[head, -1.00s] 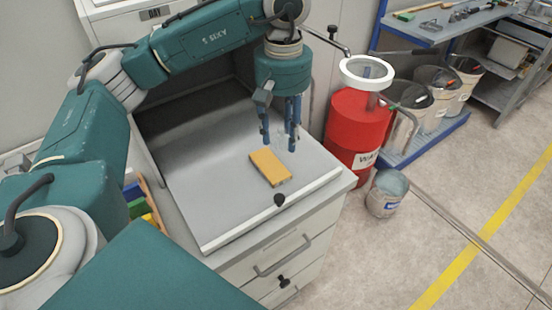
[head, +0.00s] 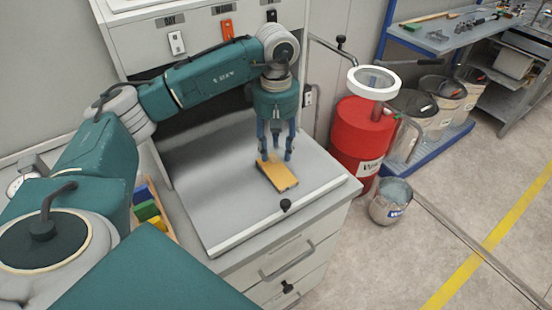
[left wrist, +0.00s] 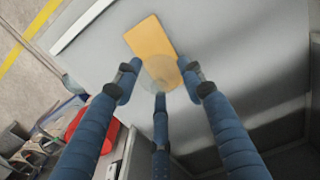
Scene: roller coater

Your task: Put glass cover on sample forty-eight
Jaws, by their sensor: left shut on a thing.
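An orange rectangular plate (head: 278,177) lies flat on the grey worktop; its label is not readable, so I cannot tell whether it is sample forty-eight. My left gripper (head: 275,156) is over the far end of this plate, pointing down. In the left wrist view its three blue fingers (left wrist: 160,80) are shut on a clear round glass cover (left wrist: 159,70). The glass cover overlaps the near end of the orange plate (left wrist: 151,38) in that view. I cannot tell whether they touch. My right gripper is not in view.
The worktop (head: 215,195) is otherwise clear, with a pale strip along its front edge. Blue, green and yellow blocks (head: 148,210) stand in a rack at its left. A red drum (head: 360,137) and a metal bucket (head: 390,203) stand to the right.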

